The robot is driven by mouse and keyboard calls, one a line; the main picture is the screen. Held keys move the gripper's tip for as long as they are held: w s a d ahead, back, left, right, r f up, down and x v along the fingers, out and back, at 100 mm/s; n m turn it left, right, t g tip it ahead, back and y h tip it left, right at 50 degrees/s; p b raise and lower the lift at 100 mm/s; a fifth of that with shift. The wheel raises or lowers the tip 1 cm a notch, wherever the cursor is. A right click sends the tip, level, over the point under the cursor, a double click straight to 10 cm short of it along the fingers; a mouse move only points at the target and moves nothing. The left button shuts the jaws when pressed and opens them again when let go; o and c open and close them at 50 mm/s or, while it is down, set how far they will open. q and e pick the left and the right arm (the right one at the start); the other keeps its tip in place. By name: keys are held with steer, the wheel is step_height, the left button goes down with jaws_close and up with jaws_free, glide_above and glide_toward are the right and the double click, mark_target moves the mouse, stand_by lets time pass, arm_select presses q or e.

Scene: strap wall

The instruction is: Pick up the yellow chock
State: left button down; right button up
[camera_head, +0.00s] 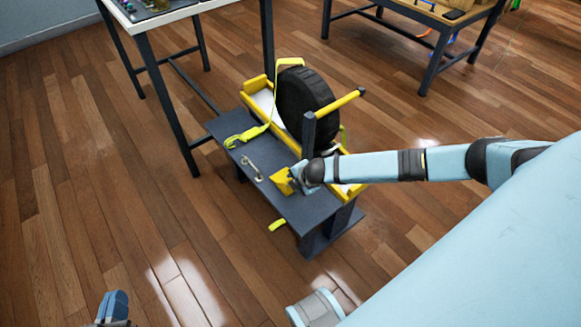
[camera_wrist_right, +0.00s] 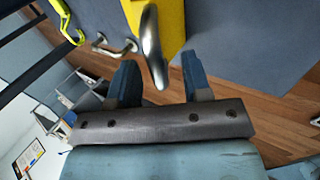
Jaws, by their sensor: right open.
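The yellow chock (camera_head: 283,183) sits on the dark grey bench, near its front edge. My right gripper (camera_head: 301,174) is right beside it, and the wrist partly hides the chock's right side. In the right wrist view the yellow chock (camera_wrist_right: 172,18) is beyond the open fingers of my right gripper (camera_wrist_right: 159,70). A shiny curved metal handle (camera_wrist_right: 152,45) stands in front of the yellow surface, near the gap between the fingers. Nothing is clearly gripped. My left gripper (camera_head: 114,305) is low at the left, far from the bench; its jaw opening is unclear.
A yellow strap (camera_head: 245,136) and a small metal handle (camera_head: 251,169) are on the bench. A dark upright post (camera_head: 308,133) rises close to my right wrist. Tables stand behind; floor at left is clear.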

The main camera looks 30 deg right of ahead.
steer(key=shift+w+f, duration=0.2)
steer(key=shift+f, duration=0.05)
jaws_close()
arm_select(q)
steer(key=shift+d+r, duration=0.1)
steer(key=shift+r, duration=0.15)
arm_select(e)
steer(key=shift+r, duration=0.15)
